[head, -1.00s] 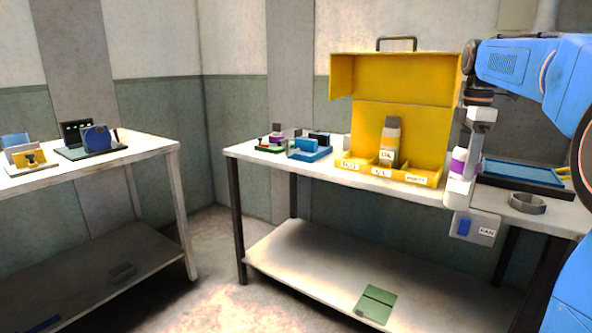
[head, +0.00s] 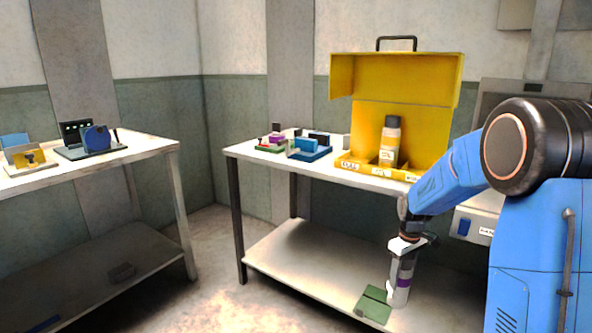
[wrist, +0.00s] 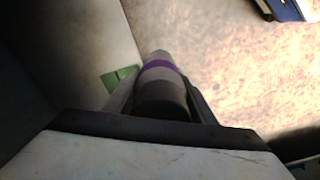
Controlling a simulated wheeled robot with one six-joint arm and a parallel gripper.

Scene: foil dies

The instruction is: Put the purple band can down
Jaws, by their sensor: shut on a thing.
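The purple band can (head: 399,289) is pale grey and white with a purple ring, and hangs nearly upright from my gripper. My gripper (head: 403,257) is shut on its upper end. In the head view the can's lower end shows just right of a green mat (head: 374,304) on the lower shelf (head: 310,262). In the wrist view the can (wrist: 160,67) points away between the two fingers of my gripper (wrist: 162,102), with the green mat (wrist: 119,79) to its left. I cannot tell whether the can touches the shelf.
Above the shelf is the white tabletop (head: 236,151) with an open yellow toolbox (head: 400,75) holding a grey-white bottle (head: 389,144). Small blue and green trays stand left of it. The shelf left of the mat is clear. Another table (head: 150,148) stands at left.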

